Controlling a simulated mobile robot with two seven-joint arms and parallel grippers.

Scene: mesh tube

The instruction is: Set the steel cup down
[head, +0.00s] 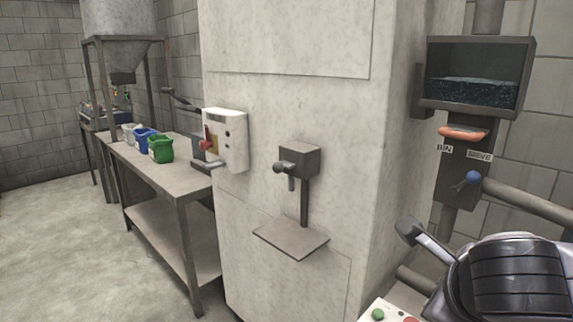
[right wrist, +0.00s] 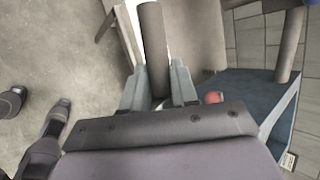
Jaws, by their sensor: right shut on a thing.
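In the right wrist view my right gripper (right wrist: 159,92) is shut on a dark grey, narrow cylinder (right wrist: 153,45), which I take to be the steel cup. It stands out past the fingers, and its lower end is hidden between them. I cannot tell for sure where the cup shows in the head view. There, a dark, ribbed, rounded part at the lower right looks like my own arm. A small square metal shelf (head: 291,238) juts from the pale column below a dark spout block (head: 298,160); it is bare. My left gripper is not in view.
A bench (head: 170,172) at the left holds green (head: 161,149), blue (head: 146,141) and white containers. A dark-framed glass tank (head: 478,78) hangs on the right wall above a blue-knobbed lever (head: 473,178). A panel with a green button (head: 378,314) is at the bottom right.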

